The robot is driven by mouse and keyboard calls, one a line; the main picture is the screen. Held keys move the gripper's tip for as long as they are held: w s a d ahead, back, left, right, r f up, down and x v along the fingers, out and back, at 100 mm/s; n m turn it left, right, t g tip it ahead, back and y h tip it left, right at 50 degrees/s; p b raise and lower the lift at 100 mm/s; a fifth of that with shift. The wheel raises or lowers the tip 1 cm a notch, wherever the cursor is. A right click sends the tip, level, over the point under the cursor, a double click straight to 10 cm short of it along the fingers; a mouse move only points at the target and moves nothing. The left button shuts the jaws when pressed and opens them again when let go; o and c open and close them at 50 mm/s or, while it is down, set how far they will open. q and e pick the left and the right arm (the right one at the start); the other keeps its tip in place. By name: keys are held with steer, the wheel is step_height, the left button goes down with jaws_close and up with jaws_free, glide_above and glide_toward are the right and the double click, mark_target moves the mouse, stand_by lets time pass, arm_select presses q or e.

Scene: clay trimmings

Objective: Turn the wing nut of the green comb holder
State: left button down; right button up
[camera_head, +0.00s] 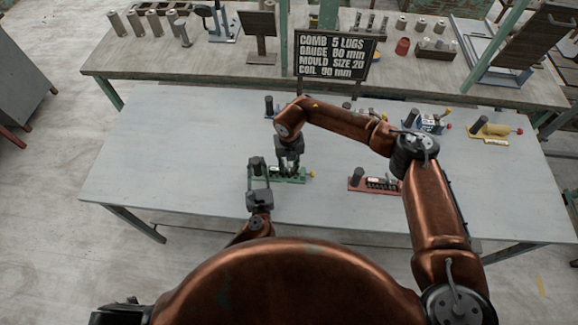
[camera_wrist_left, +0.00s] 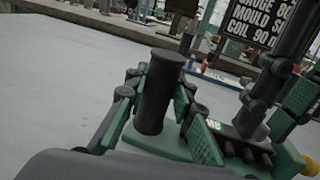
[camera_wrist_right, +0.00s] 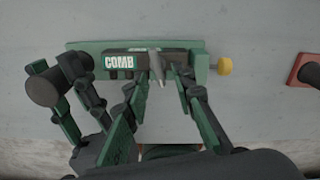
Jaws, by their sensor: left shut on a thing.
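The green comb holder (camera_head: 288,180) lies on the grey table. It has a black post at its left end, a dark block labelled COMB (camera_wrist_right: 150,62) and a yellow knob (camera_wrist_right: 225,65) at its right end. My left gripper (camera_head: 258,172) is shut on the black post (camera_wrist_left: 158,95). My right gripper (camera_wrist_right: 163,88) points down over the holder, its fingers apart. A grey tapered piece (camera_wrist_right: 156,66), perhaps the wing nut, stands at the block between those fingertips, nearer the left one. I cannot tell whether they touch it.
A red holder (camera_head: 376,185) lies to the right. A blue holder (camera_head: 428,124) and a yellow holder (camera_head: 492,131) lie at the back right; others are partly hidden behind my right arm. A black sign (camera_head: 335,55) stands behind. The table's left side is clear.

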steer(key=shift+c, duration=0.7)
jaws_close()
steer(key=shift+n, duration=0.4)
steer(key=n, duration=0.4)
steer(key=shift+w+d+n, duration=0.2)
steer(key=shift+d+n, duration=0.1)
steer(key=shift+n, duration=0.1)
steer(key=n, duration=0.5)
steer(key=shift+w+d, duration=0.2)
steer(key=shift+w, duration=0.05)
steer(key=n, duration=0.5)
steer(key=shift+w+n, duration=0.3)
steer(key=shift+n, duration=0.1)
steer(key=n, duration=0.5)
steer(key=shift+w+n, duration=0.3)
